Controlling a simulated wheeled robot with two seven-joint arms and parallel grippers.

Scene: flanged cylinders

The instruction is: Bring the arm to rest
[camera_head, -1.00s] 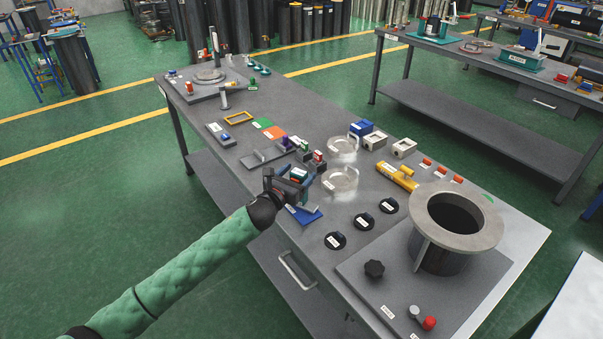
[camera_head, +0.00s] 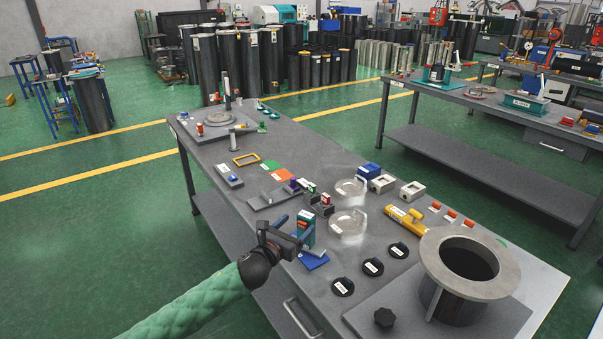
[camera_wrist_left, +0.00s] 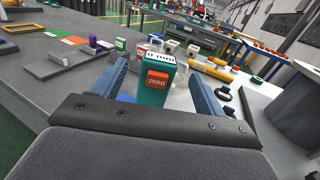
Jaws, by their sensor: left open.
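My left gripper (camera_head: 294,232) comes in from the left over the table's near edge. It is open, its two blue-grey fingers spread apart. A teal box (camera_head: 307,223) with a white top and an orange-red label stands upright just beyond the fingers, by a blue plate (camera_head: 313,260). In the left wrist view the box (camera_wrist_left: 153,97) shows in the gap between the left finger (camera_wrist_left: 108,78) and the right finger (camera_wrist_left: 207,101), with its "ZERO" label facing me. I cannot tell exactly how far it is from the fingers. My right gripper is in no view.
The grey table (camera_head: 395,292) carries black round pieces (camera_head: 372,267), clear dishes (camera_head: 348,224), a yellow tool (camera_head: 404,217) and a large flanged cylinder (camera_head: 430,282). Small blocks crowd the table beyond the box. Green floor (camera_head: 110,220) is free left of the table.

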